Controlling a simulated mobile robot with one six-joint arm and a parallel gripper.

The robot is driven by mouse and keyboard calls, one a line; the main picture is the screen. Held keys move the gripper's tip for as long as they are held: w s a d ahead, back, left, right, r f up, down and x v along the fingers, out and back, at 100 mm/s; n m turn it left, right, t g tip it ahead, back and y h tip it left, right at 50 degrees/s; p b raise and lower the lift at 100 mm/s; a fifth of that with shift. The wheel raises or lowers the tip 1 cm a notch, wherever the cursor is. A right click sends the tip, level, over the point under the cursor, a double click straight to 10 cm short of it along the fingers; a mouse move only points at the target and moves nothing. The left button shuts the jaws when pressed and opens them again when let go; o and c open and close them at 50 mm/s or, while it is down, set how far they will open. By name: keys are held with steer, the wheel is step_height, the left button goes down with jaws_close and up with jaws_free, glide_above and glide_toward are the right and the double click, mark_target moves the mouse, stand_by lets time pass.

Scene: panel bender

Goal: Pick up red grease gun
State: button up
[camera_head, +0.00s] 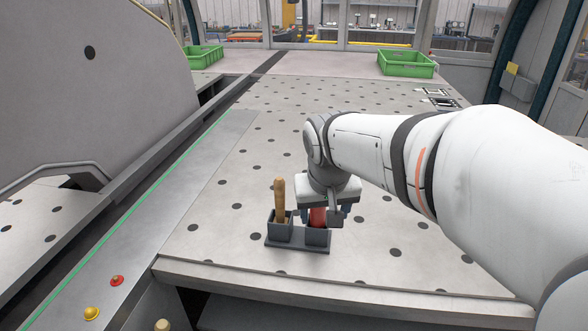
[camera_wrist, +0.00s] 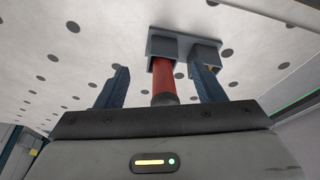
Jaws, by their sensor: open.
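The red grease gun (camera_head: 318,217) stands upright in the right compartment of a dark grey holder (camera_head: 298,243) on the perforated table. In the wrist view the red grease gun (camera_wrist: 163,78) shows between the two blue fingers of my gripper (camera_wrist: 158,84), with its dark end toward the palm. My gripper is open, above the holder, with a gap on each side of the grease gun. In the head view my gripper (camera_head: 322,212) partly hides the grease gun and its compartment.
A wooden-handled tool (camera_head: 279,200) stands in the holder's left compartment, close beside my gripper. Green crates (camera_head: 405,65) (camera_head: 206,56) sit at the far side. The perforated table (camera_head: 270,120) is clear behind the holder. A large grey panel (camera_head: 75,80) rises at the left.

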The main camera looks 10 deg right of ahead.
steer(key=w+r, duration=0.2)
steer(key=w, duration=0.1)
steer(key=w+r, duration=0.1)
steer(key=shift+w+a+r+p, duration=0.15)
steer(key=shift+w+a+p, duration=0.1)
steer(key=shift+p, duration=0.15)
steer(key=shift+w+t, duration=0.3)
steer(key=shift+w, duration=0.1)
steer(key=p, duration=0.1)
glide_above(317, 222)
step_height(317, 222, down, 7)
jaws_close()
steer(key=shift+r, duration=0.1)
